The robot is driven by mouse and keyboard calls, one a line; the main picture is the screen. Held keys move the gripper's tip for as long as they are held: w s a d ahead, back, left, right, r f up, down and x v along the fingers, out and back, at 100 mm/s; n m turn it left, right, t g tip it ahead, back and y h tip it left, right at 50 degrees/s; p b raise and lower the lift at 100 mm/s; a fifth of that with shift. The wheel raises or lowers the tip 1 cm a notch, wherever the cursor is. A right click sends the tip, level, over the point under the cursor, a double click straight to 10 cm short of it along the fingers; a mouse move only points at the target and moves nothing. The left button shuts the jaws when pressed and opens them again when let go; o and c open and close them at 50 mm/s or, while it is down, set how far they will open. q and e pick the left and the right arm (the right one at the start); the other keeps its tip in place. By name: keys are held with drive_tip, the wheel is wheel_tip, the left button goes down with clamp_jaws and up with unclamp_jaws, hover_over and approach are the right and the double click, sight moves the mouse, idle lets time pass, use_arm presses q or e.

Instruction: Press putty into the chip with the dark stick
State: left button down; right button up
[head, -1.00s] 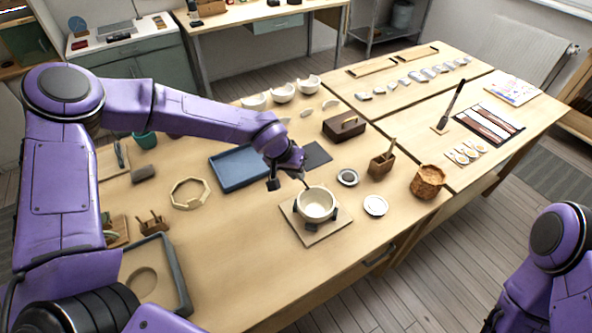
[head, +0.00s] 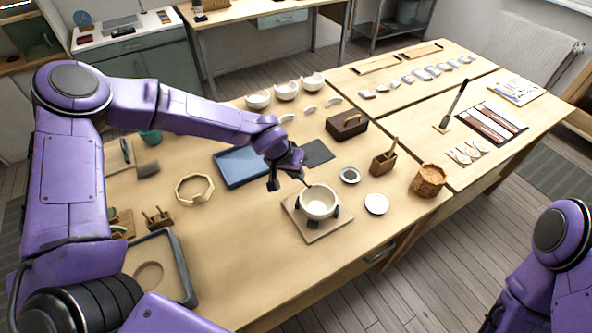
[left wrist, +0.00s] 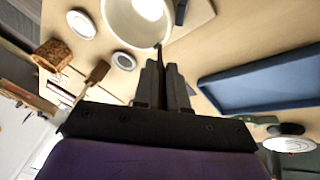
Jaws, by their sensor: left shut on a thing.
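A cream bowl (head: 318,203) stands upright, held by small dark clamps on a square wooden board (head: 303,224). It also shows at the top of the left wrist view (left wrist: 133,38). My left gripper (head: 299,174) is shut on a thin dark stick (head: 307,183). The stick's tip is at the bowl's near rim in the left wrist view (left wrist: 159,48). I cannot tell whether it touches. The chip and any putty in it are too small to make out. My right gripper is out of view.
Two small round dishes, one dark-centred (head: 350,175) and one white (head: 377,204), lie right of the bowl. A wooden holder (head: 384,164) and a cork-coloured pot (head: 429,180) stand beyond. A blue tray (head: 240,179) lies to the left.

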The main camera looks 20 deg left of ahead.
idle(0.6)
use_arm(q)
drive_tip(key=shift+r+p, duration=0.2)
drive_tip(key=shift+p, duration=0.6)
drive_tip(key=shift+r+p, duration=0.45)
drive_tip(key=shift+r, duration=3.5)
